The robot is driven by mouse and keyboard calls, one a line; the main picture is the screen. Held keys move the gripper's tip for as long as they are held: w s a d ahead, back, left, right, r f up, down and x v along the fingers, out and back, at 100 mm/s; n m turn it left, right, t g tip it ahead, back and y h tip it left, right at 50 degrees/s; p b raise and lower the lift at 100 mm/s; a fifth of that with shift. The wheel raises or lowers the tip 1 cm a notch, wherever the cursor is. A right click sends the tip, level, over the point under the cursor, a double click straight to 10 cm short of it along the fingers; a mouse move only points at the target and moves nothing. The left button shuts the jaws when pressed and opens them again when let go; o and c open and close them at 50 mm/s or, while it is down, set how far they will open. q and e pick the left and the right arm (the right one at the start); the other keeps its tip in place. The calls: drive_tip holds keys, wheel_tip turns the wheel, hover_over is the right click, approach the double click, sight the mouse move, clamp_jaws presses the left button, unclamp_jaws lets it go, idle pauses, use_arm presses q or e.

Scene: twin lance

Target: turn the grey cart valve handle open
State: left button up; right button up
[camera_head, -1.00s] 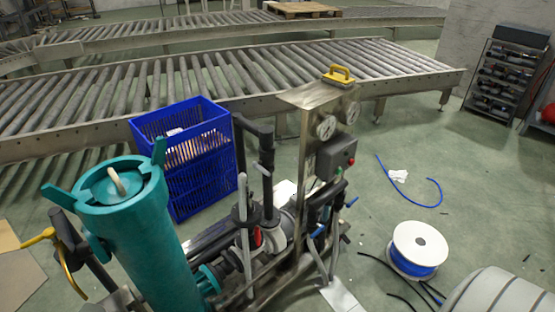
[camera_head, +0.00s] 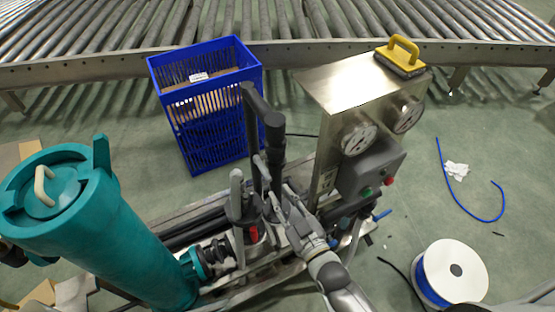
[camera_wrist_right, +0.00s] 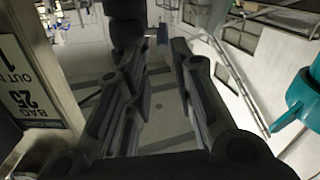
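The cart stands in the middle of the head view, with a teal filter vessel (camera_head: 110,235) and a steel panel (camera_head: 345,85). A grey upright lever (camera_head: 236,190) stands at the cart's middle, beside a black pipe (camera_head: 276,140). A second, thinner light-grey bar (camera_head: 261,168) is close to that pipe; I cannot tell which is the valve handle. My right gripper (camera_head: 272,198) reaches in from below, just right of both levers. In the right wrist view its two dark fingers (camera_wrist_right: 160,85) are apart, with floor visible between them. My left gripper is not in view.
A blue crate (camera_head: 215,125) stands behind the cart. A roller conveyor (camera_head: 130,68) crosses the back. A yellow-handled tool (camera_head: 402,58) lies on the panel top. A white cable spool (camera_head: 455,265) and blue hose (camera_head: 455,200) are on the floor at right.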

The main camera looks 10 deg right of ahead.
sight(266, 173)
drive_tip(key=x, duration=0.4)
drive_tip(key=shift+s+a+r, duration=0.1)
drive_tip(key=shift+a+r, duration=0.05)
drive_tip(key=shift+a, duration=0.15)
drive_tip(key=x, duration=0.5)
drive_tip(key=shift+d, duration=0.1)
drive_tip(key=shift+w, duration=0.65)
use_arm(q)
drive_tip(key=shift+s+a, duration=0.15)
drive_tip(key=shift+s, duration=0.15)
use_arm(e)
drive_tip(key=shift+c, duration=0.5)
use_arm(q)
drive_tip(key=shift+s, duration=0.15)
use_arm(e)
clamp_jaws()
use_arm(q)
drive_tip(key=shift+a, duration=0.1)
